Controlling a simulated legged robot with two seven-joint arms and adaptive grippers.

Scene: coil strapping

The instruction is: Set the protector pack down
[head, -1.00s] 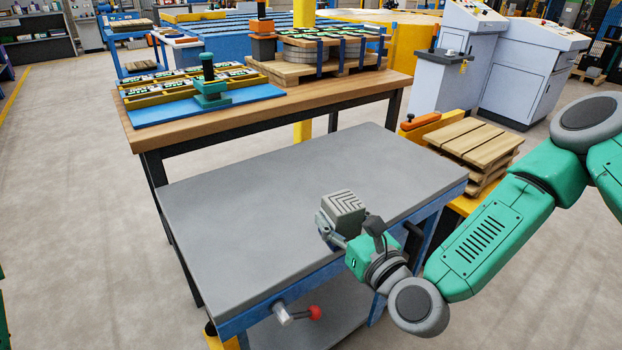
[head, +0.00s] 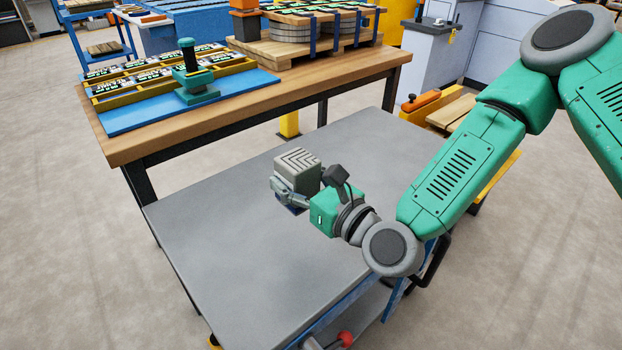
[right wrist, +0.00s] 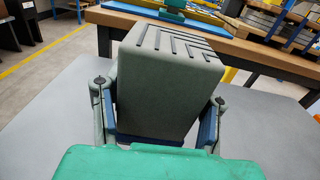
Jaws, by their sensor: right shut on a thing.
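The protector pack (head: 298,168) is a grey-beige block with dark angled grooves on top. My right gripper (head: 287,200) is shut on it and holds it upright over the grey cart top (head: 215,240). In the right wrist view the pack (right wrist: 168,85) fills the middle, with the two fingers of the gripper (right wrist: 160,125) on its left and right sides. I cannot tell whether the pack's underside touches the cart top. My left gripper is not in view.
Behind the cart stands a wooden-topped bench (head: 335,80) with a blue mat (head: 130,120), yellow trays of cards, a green stamp-like tool (head: 195,80) and a strapped coil on a pallet (head: 265,65). The cart top around the pack is bare.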

